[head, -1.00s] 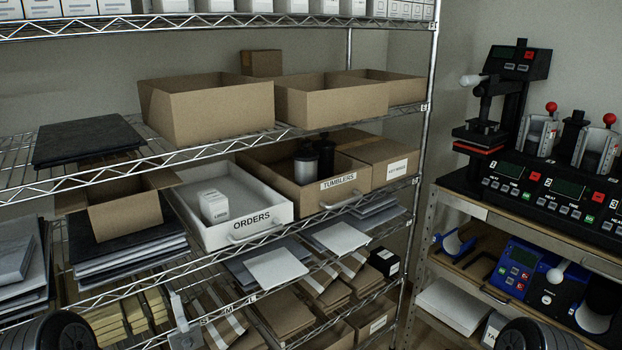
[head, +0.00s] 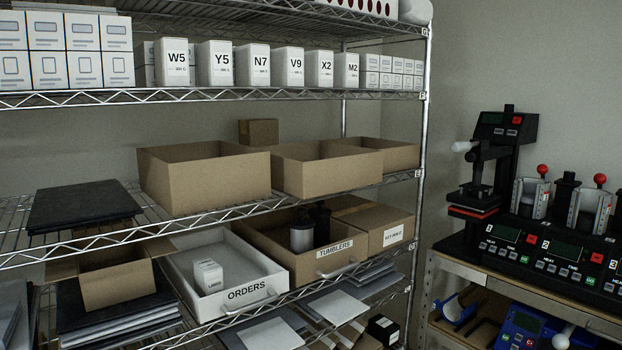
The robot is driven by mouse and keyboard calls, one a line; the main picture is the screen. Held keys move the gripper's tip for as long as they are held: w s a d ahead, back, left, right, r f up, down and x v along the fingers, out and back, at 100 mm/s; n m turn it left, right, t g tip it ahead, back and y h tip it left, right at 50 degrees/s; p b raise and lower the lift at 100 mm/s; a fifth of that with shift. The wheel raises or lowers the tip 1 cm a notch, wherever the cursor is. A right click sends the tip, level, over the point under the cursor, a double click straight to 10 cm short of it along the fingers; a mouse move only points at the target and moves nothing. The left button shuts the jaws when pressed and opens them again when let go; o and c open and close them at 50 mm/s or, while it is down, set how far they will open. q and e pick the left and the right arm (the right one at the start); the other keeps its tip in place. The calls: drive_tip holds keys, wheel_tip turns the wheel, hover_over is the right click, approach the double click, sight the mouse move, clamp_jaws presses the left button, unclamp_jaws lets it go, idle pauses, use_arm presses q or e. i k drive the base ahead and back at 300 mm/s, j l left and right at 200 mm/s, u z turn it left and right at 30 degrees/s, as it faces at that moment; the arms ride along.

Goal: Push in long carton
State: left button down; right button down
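No carton is marked as long, and I cannot tell which one the task means. On the upper shelf, white cartons stand in a row with their labelled ends facing out: W5 (head: 173,63), Y5 (head: 215,63), N7 (head: 257,64), V9 (head: 290,66), X2 (head: 319,67) and M2 (head: 347,69). Their depth is mostly hidden. None clearly sticks out past the shelf edge. Neither of my grippers is in view.
Stacked white boxes (head: 65,51) fill the upper shelf's left end. Below are open cardboard boxes (head: 205,182), a white ORDERS bin (head: 230,298) holding a small carton (head: 208,276), and a TUMBLERS bin (head: 325,262). Right of the rack, a bench holds black presses (head: 487,170).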

sight(305, 170)
drive_tip(key=l+u, duration=0.15)
drive_tip(key=u, duration=1.05)
drive_tip(key=l+u, duration=0.35)
drive_tip(key=k+l+u, duration=0.3)
drive_tip(key=l, duration=0.2)
drive_tip(key=l+u, duration=0.35)
drive_tip(key=k+l+u, duration=0.3)
drive_tip(key=k+l, duration=0.2)
drive_tip(key=l, duration=0.15)
drive_tip(key=k+l, duration=0.45)
drive_tip(key=l, duration=0.3)
drive_tip(key=u, duration=0.05)
